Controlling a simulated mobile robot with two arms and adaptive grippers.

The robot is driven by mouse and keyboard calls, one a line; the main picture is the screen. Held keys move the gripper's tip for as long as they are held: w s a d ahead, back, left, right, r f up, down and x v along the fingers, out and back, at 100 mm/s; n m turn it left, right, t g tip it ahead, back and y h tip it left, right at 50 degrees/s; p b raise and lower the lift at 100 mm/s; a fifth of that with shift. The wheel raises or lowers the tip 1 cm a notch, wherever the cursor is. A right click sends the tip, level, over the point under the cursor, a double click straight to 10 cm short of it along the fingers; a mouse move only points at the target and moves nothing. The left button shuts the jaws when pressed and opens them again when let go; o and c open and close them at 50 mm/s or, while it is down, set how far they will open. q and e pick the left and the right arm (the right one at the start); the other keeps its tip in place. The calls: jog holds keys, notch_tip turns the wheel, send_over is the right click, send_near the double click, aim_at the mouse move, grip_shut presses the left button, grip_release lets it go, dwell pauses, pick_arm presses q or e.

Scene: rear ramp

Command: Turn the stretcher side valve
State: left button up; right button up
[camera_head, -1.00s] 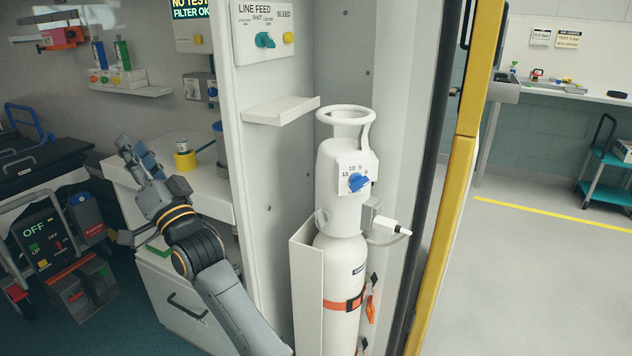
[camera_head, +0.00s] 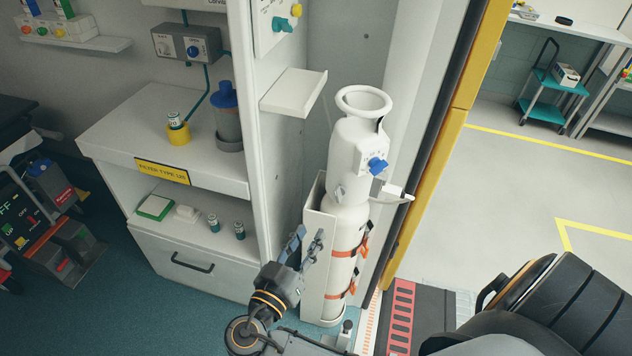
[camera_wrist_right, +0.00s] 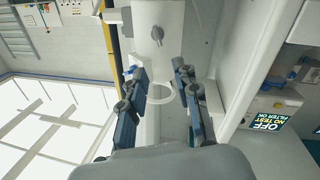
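No label naming a stretcher side valve is readable. A blue knob (camera_head: 377,166) sits on the upper front of a white cylinder (camera_head: 347,222) standing upright in a rack. A grey wall box with a blue knob (camera_head: 193,50) hangs above the counter. A teal knob (camera_head: 281,24) is on a panel at the top. My right gripper (camera_head: 303,240) is open and empty, left of the cylinder and below its blue knob. My left gripper is not in view.
A small white shelf (camera_head: 293,92) juts out above and left of the cylinder. A counter (camera_head: 110,140) with a yellow-based jar and a blue-capped canister stands at left. A yellow-edged post (camera_head: 447,150) bounds the right side. Open floor lies beyond it.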

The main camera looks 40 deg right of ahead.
aim_at(340, 192)
jog(key=p+x, duration=0.3)
jog(key=x, duration=1)
jog(key=shift+w+d, duration=0.15)
jog(key=shift+d, duration=0.15)
grip_shut()
